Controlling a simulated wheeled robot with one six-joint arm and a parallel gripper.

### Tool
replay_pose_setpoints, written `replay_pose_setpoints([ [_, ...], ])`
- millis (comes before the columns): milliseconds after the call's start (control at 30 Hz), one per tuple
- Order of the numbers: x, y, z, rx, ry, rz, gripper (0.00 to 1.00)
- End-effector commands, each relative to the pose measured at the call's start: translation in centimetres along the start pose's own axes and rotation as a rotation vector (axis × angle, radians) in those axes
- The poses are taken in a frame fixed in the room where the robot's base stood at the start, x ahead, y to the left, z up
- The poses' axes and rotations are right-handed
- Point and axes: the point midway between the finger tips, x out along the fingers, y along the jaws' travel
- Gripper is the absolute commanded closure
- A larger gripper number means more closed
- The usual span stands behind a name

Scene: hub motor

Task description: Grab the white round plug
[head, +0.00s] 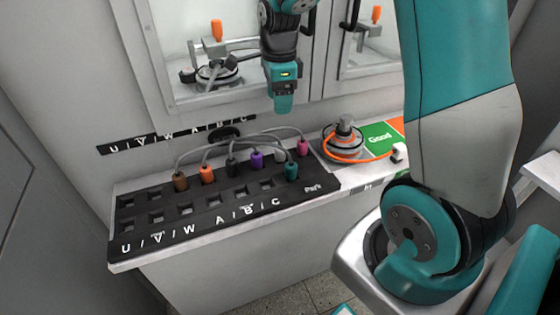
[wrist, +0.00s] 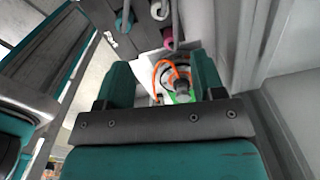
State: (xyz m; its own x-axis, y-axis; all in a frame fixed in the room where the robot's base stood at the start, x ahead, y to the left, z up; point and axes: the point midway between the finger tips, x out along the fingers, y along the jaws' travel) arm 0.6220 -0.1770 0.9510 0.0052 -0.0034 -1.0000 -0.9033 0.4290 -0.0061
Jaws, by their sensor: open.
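The white round plug (head: 280,159) stands in the black panel's back row, between the purple plug (head: 256,159) and the pink plug (head: 303,147). It is partly hidden by cables and the teal plug.
A black socket panel (head: 170,237) holds brown, orange, black and teal (head: 291,171) plugs with looping cables. The hub motor (head: 343,140) with an orange cable sits right of it, beside a green "Good" area (head: 380,136). A cabinet wall with windows stands close behind.

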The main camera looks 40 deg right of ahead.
Motion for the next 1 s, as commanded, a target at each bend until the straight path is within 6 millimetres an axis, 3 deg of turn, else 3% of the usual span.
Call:
replay_pose_setpoints([
  [400, 9.1, 0.2, 0.0, -0.005, 0.000, 0.005, 0.38],
  [667, 11.2, 0.1, 0.0, -0.006, -0.001, 0.003, 0.38],
  [1000, 15.7, 0.1, -0.2, -0.006, -0.001, 0.002, 0.38],
])
